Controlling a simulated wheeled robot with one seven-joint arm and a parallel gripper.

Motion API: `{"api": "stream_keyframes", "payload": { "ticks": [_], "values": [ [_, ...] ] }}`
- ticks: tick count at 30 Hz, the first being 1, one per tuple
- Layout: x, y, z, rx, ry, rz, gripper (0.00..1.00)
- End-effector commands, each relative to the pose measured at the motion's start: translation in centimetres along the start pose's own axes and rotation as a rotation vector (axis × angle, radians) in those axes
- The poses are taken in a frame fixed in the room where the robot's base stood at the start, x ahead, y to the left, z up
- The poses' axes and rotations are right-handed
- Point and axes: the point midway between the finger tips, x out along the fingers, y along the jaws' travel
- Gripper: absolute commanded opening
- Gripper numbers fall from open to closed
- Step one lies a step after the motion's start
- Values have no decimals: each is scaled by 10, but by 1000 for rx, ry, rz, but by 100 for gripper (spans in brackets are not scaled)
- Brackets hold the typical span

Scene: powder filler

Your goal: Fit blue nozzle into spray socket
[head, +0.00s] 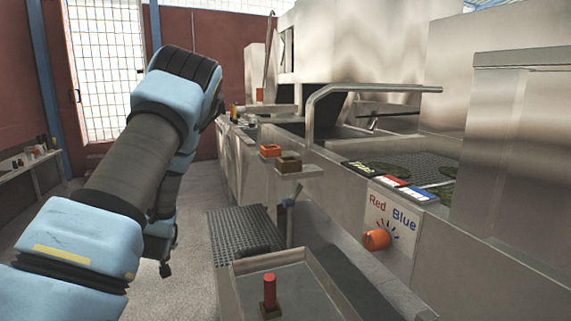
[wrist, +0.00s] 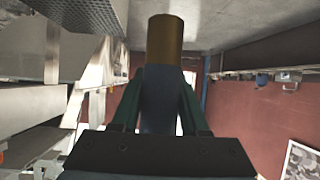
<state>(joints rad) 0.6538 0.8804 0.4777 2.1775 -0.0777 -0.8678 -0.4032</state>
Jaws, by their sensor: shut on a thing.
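My gripper (wrist: 160,95) is shut on the blue nozzle (wrist: 160,110), a dark blue cylinder with a brass end that sticks out beyond the fingers. In the head view my arm bends over at the left, and the dark tip of my gripper (head: 165,268) shows low beside it; the nozzle is not clear there. Two small square sockets, one orange (head: 270,151) and one brown (head: 288,165), sit on brackets at the machine's side, right of and apart from my gripper. I cannot tell which is the spray socket.
A red nozzle (head: 269,291) stands upright in a metal tray (head: 300,272) at the front. An orange knob (head: 376,239) sits below Red and Blue labels. A dark grating (head: 240,235) lies behind the tray. Open floor lies left; a side table (head: 30,163) stands far left.

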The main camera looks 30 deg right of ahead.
Motion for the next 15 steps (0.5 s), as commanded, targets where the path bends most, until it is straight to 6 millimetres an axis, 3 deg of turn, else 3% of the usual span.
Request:
{"api": "stream_keyframes", "payload": {
  "ticks": [1,3,8,15],
  "values": [
    [-3,25,-34,0,11,17,0],
    [-7,55,-64,10,10,34,0],
    [-27,126,-129,40,8,89,0],
    [-84,229,-216,110,6,218,0]
  ]
}}
